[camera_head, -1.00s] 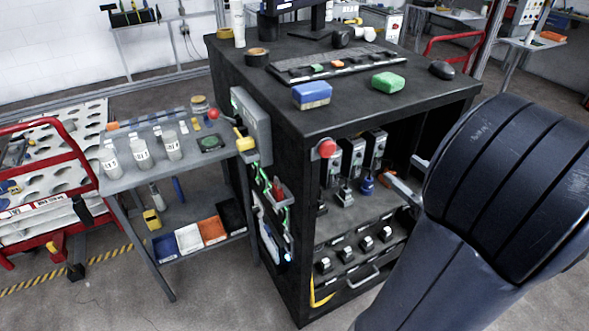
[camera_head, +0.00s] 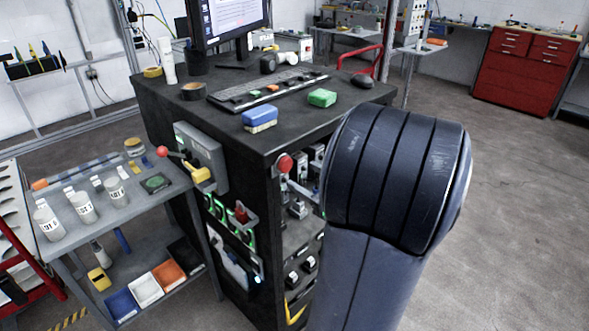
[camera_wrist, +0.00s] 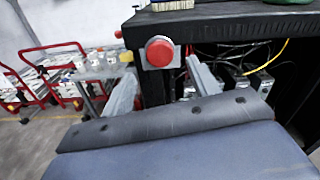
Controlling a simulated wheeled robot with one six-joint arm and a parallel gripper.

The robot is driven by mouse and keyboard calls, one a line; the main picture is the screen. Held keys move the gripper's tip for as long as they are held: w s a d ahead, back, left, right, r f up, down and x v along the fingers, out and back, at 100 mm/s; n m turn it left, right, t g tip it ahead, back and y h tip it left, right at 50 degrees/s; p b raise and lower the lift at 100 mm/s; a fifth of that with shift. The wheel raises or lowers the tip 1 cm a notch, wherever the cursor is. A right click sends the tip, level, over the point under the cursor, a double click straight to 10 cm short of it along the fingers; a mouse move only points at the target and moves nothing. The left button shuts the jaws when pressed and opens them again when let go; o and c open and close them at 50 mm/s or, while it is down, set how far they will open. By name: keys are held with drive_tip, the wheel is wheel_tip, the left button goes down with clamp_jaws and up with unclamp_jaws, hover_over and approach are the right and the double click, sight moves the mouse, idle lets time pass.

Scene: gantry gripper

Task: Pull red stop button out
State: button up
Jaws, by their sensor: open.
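The red stop button (camera_head: 285,163) is a round knob on the front corner post of the black cabinet, just under its top. In the wrist view the red button (camera_wrist: 159,52) sits on a grey square plate at upper middle. My gripper (camera_wrist: 161,70) is open and empty. One grey finger shows left of and below the button, the other right of and below it, with the button appearing between and beyond their tips. Contact is not visible. In the head view one finger (camera_head: 304,191) shows just right of and below the button; my arm hides the rest.
The black cabinet top (camera_head: 200,110) carries a keyboard (camera_head: 268,90), a blue sponge (camera_head: 259,117) and a green block (camera_head: 322,97). A grey lever box (camera_head: 203,150) with a red-ball handle is on the cabinet's side. A grey side table (camera_head: 110,205) stands left. Open floor lies right.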

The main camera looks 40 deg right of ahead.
sight(288, 167)
drive_tip(key=shift+w+a, duration=0.2)
drive_tip(key=shift+w, duration=2)
